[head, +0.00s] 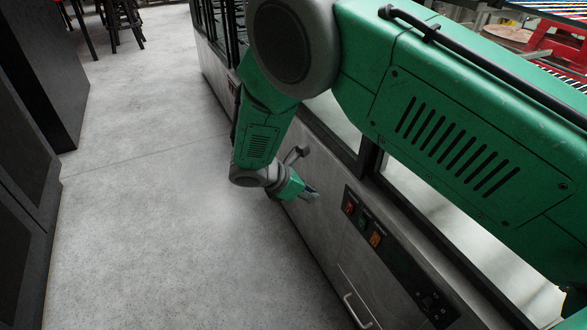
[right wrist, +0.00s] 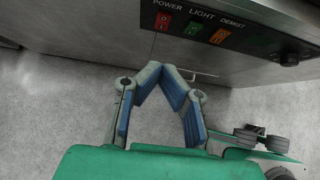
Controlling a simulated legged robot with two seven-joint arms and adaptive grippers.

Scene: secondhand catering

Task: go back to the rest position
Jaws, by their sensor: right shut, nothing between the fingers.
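My right gripper (head: 311,194) hangs at the end of my green arm, in front of the steel side of a cabinet (head: 330,235). In the right wrist view the fingers of my right gripper (right wrist: 160,72) meet at their tips, shut and empty. The tips are close to the cabinet face, just below its control panel; whether they touch it I cannot tell. My left gripper is not in either view.
The cabinet's control panel (head: 385,238) has switches labelled power, light and demist (right wrist: 195,28). A handle (head: 357,311) sits lower down. Dark units (head: 40,75) stand at left, stools (head: 122,22) at the back. The grey floor (head: 140,220) between is clear.

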